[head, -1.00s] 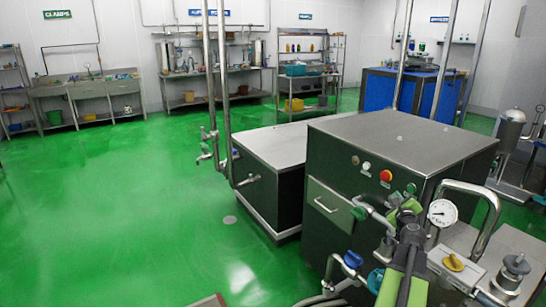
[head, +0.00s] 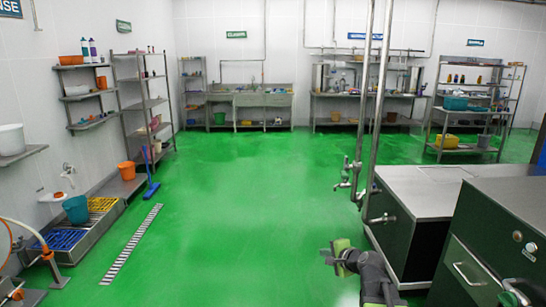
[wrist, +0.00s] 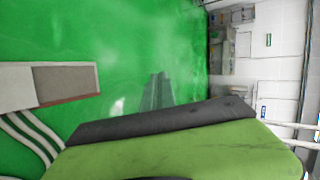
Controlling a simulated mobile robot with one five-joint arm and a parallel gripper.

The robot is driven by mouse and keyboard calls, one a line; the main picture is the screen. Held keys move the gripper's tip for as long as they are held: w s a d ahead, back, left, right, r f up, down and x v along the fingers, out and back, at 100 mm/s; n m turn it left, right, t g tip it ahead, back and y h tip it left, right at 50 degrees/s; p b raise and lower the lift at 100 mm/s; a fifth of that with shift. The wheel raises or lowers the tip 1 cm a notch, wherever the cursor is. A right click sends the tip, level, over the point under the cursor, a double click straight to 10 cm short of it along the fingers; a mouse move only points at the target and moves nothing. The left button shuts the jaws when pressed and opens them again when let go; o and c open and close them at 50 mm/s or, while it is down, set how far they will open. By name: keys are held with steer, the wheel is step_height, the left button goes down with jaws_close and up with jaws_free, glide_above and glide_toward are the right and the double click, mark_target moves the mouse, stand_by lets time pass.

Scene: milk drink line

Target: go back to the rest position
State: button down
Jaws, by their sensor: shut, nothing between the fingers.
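My gripper (head: 341,250) is at the lower right of the head view, at the end of my dark arm with its green parts. It is held over the green floor, left of the steel-topped machine cabinet, and is shut with nothing in it. In the wrist view, a green and dark grey part of my gripper (wrist: 190,140) fills the bottom of the picture. The fingertips are hard to make out there.
A dark cabinet with a steel top (head: 425,190) and vertical pipes (head: 368,100) stand on the right. Wall shelves (head: 90,88), a low wash stand (head: 100,222) and a floor drain (head: 130,245) are on the left. The green floor (head: 230,200) between is clear.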

steer(key=s+a+f+n+g+p, duration=0.1)
steer(key=s+a+f+n+g, duration=0.4)
steer(key=s+a+n, duration=0.4)
steer(key=s+d+f+n+g+h, duration=0.2)
steer(key=s+d+g, duration=0.1)
steer(key=s, duration=0.3)
steer(key=s+d+f+n+g+h, duration=0.2)
steer(key=s+d+f+n+g, duration=0.1)
steer(key=s, duration=0.3)
steer(key=shift+a, duration=0.1)
